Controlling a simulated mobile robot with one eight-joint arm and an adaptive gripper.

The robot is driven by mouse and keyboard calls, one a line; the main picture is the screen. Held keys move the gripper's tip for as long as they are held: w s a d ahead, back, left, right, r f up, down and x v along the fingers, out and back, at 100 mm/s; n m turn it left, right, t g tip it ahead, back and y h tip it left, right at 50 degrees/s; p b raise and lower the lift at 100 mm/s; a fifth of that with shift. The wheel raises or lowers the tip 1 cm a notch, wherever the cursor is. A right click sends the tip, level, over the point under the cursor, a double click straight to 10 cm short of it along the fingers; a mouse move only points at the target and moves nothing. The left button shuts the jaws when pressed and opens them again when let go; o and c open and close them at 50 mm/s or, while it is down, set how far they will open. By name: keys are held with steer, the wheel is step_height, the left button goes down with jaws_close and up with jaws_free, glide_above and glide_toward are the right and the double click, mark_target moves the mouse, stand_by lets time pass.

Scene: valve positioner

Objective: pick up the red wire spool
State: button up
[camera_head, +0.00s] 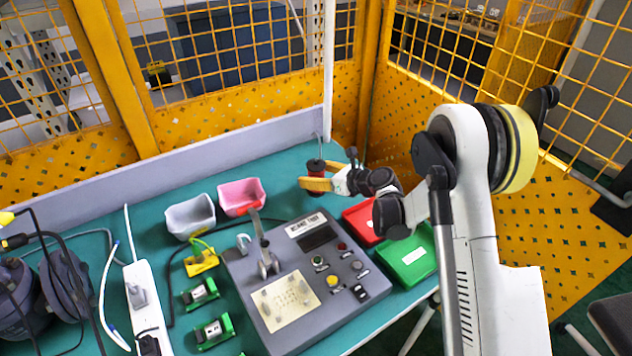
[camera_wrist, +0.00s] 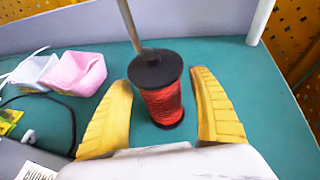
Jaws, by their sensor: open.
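The red wire spool (camera_wrist: 163,103) has black end flanges and stands on the green bench top. In the wrist view it lies between the two yellow fingers of my gripper (camera_wrist: 163,112), with a visible gap on each side. A thin grey rod rises behind its top flange. In the head view the spool (camera_head: 316,168) shows at the back of the bench, partly hidden by my gripper (camera_head: 318,184). My gripper is open around the spool, and I see no finger touching it.
A pink bin (camera_head: 241,197) and a grey bin (camera_head: 190,216) stand left of the spool. A grey control box (camera_head: 300,280) sits in front, with red (camera_head: 362,222) and green (camera_head: 408,256) trays beside it. A white post (camera_wrist: 261,20) and a low wall are behind.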

steer(key=shift+a, duration=0.1)
steer(key=c, duration=1.5)
